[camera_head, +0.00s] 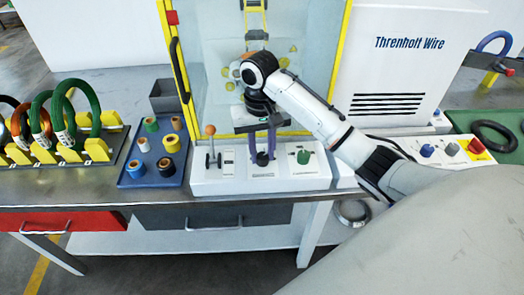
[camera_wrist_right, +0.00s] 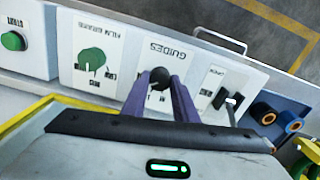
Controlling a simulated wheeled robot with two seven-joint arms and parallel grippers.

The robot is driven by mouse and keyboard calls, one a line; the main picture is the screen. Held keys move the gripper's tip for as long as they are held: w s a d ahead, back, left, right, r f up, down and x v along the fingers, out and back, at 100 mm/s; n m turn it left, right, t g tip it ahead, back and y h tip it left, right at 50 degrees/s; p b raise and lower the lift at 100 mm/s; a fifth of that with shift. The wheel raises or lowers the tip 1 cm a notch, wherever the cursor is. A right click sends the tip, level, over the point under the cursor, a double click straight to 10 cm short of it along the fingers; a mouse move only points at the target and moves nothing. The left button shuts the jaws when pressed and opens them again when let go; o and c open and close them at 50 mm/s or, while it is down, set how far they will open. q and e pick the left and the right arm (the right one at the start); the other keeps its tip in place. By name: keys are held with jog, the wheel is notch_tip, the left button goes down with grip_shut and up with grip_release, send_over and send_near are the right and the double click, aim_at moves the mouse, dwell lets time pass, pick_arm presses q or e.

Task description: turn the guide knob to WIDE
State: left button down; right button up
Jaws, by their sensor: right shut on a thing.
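The guide knob (camera_wrist_right: 158,79) is black and sits on a white panel marked GUIDES. In the head view it is the black knob (camera_head: 262,159) in the middle of the control box. My right gripper (camera_head: 263,147) comes down from above with its purple fingers on either side of the knob. In the right wrist view my right gripper (camera_wrist_right: 160,82) is shut on it. A pale pointer mark shows on the knob, but the position labels are too small to read. My left gripper is not in view.
A green film brake knob (camera_head: 303,157) is on one side and a lever with an orange ball (camera_head: 210,131) on the other. The yellow-framed clear guard (camera_head: 210,60) stands behind. A blue tray (camera_head: 140,176) of spools and a rack of coils (camera_head: 75,150) are at left.

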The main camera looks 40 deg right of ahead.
aim_at(262, 155)
jog(key=m, duration=0.5)
jog(key=shift+d+r, duration=0.1)
dwell(0.6)
jog(key=shift+w, duration=0.1)
jog(key=o, duration=1.1)
jog(key=shift+c, duration=0.2)
jog(key=shift+r, duration=0.5)
notch_tip(262, 155, up, 9)
jog(key=shift+r, duration=0.1)
